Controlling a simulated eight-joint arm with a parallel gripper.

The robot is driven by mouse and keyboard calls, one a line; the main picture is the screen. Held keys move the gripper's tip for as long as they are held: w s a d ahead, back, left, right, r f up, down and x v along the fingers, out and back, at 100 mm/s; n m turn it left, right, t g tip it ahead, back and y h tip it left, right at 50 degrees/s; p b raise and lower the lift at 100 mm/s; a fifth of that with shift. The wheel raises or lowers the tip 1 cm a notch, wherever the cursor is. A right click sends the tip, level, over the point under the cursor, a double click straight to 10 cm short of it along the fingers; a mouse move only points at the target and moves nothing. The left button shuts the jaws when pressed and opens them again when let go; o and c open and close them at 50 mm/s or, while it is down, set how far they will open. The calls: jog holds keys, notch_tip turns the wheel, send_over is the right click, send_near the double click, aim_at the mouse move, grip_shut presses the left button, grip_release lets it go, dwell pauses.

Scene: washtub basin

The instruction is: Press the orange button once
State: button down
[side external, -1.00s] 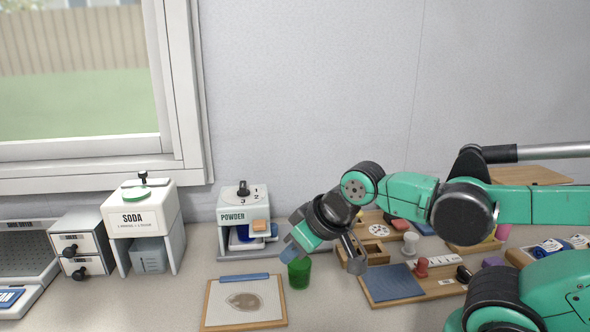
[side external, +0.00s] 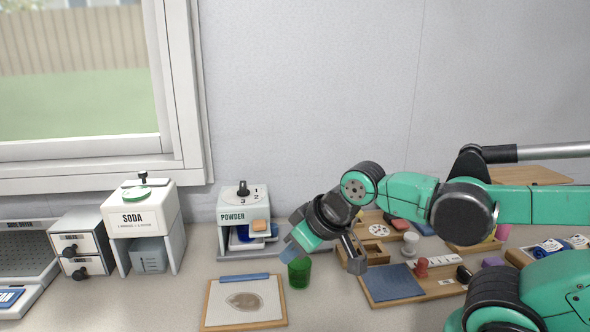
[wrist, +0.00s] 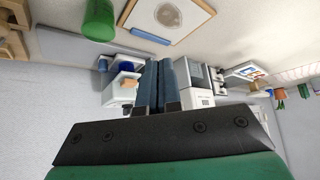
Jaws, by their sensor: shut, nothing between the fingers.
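The orange button (side external: 261,226) is on the front of the white powder dispenser (side external: 232,216), at its right side. In the wrist view the button (wrist: 130,83) shows just left of my fingers, on the dispenser (wrist: 118,92). My gripper (side external: 289,253) is shut and empty, its blue fingers side by side. In the side view it is to the right of and lower than the button, above the green cup (side external: 300,273). In the wrist view the gripper (wrist: 160,62) points into the scene, and I see no contact with the button.
The clipboard (side external: 217,308) lies in front of the dispenser. The soda dispenser (side external: 140,215) and a small drawer unit (side external: 80,240) stand at the left. Wooden trays (side external: 378,297) with several small items lie at the right.

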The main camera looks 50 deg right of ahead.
dwell(0.4)
notch_tip(320, 180, up, 8)
jog(key=m+t+h, duration=0.1)
jog(key=m+t, duration=0.1)
jog(key=m, duration=0.9)
send_over(261, 224)
jog(key=shift+s+f, duration=0.1)
jog(key=shift+f, duration=0.05)
jog(key=shift+f, duration=0.1)
jog(key=shift+f, duration=4.3)
jog(key=shift+f, duration=0.1)
jog(key=shift+f, duration=0.35)
